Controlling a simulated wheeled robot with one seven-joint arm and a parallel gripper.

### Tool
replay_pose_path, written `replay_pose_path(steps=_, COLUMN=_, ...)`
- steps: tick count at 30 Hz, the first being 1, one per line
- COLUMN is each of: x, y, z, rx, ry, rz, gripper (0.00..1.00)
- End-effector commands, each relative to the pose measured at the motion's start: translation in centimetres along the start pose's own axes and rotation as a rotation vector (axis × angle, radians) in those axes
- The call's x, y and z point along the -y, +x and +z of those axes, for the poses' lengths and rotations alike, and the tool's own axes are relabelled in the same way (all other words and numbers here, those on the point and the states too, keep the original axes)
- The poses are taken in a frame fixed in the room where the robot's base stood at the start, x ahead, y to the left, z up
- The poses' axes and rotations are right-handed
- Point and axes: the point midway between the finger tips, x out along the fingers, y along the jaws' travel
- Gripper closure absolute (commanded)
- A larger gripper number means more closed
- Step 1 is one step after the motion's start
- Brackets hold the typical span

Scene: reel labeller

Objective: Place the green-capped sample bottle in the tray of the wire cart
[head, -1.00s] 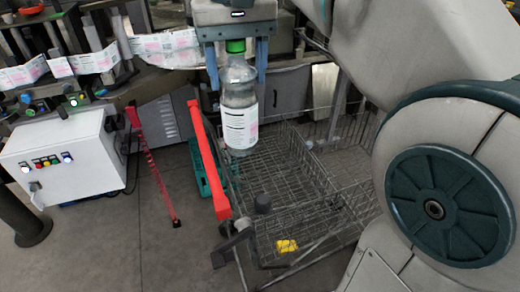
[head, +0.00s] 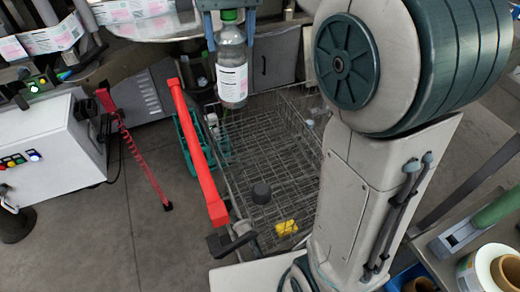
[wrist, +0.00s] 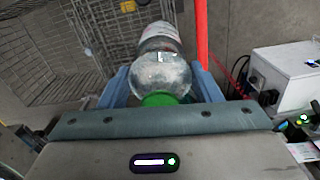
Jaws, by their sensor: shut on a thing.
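The clear sample bottle (head: 232,72) with a green cap and a white label hangs upright from my gripper (head: 230,18) in the head view. My gripper is shut on it near the cap; the fingers show at both sides of the bottle's neck. In the wrist view the bottle (wrist: 162,68) lies between the two blue fingers (wrist: 160,90). The wire cart (head: 268,140) stands below and behind the bottle, with a red handle bar (head: 200,155) on its left. The bottle looks to be above the cart's back left part; its height over it cannot be told.
A white control box (head: 50,150) stands at left. Label rolls (head: 490,268) lie at lower right.

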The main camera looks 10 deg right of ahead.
Motion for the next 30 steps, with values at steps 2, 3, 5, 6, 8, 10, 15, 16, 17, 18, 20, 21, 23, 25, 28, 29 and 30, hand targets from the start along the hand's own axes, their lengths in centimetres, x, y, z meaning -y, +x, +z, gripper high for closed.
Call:
replay_pose_path(steps=2, x=-1.3, y=3.8, z=-2.6, rx=0.005, ry=0.017, rz=-0.004, gripper=1.00)
replay_pose_path(steps=3, x=-1.8, y=5.3, z=-3.7, rx=0.005, ry=0.023, rz=-0.006, gripper=1.00)
replay_pose_path(steps=5, x=-2.8, y=7.6, z=-5.3, rx=0.004, ry=0.032, rz=-0.007, gripper=1.00)
replay_pose_path(steps=6, x=-3.4, y=9.1, z=-6.4, rx=0.004, ry=0.038, rz=-0.007, gripper=1.00)
replay_pose_path(steps=8, x=-4.3, y=11.5, z=-7.8, rx=0.003, ry=0.047, rz=-0.007, gripper=1.00)
replay_pose_path(steps=10, x=-5.5, y=14.3, z=-9.4, rx=0.002, ry=0.058, rz=-0.004, gripper=1.00)
replay_pose_path(steps=15, x=-8.2, y=20.6, z=-12.4, rx=-0.001, ry=0.077, rz=0.009, gripper=1.00)
replay_pose_path(steps=16, x=-8.6, y=21.5, z=-12.8, rx=-0.002, ry=0.080, rz=0.011, gripper=1.00)
replay_pose_path(steps=17, x=-9.0, y=22.4, z=-13.2, rx=-0.002, ry=0.082, rz=0.013, gripper=1.00)
replay_pose_path(steps=18, x=-9.5, y=23.4, z=-13.6, rx=-0.004, ry=0.085, rz=0.016, gripper=1.00)
replay_pose_path(steps=20, x=-10.1, y=24.6, z=-14.1, rx=-0.005, ry=0.089, rz=0.021, gripper=1.00)
replay_pose_path(steps=21, x=-10.5, y=25.2, z=-14.3, rx=-0.006, ry=0.091, rz=0.023, gripper=1.00)
replay_pose_path(steps=23, x=-10.8, y=25.9, z=-14.6, rx=-0.006, ry=0.092, rz=0.026, gripper=1.00)
replay_pose_path(steps=25, x=-11.1, y=26.7, z=-14.8, rx=-0.007, ry=0.093, rz=0.027, gripper=1.00)
replay_pose_path(steps=28, x=-11.2, y=28.2, z=-14.8, rx=-0.005, ry=0.094, rz=0.028, gripper=1.00)
replay_pose_path(steps=29, x=-11.2, y=28.8, z=-14.8, rx=-0.004, ry=0.094, rz=0.028, gripper=1.00)
replay_pose_path(steps=30, x=-11.2, y=29.4, z=-14.8, rx=-0.005, ry=0.094, rz=0.028, gripper=1.00)
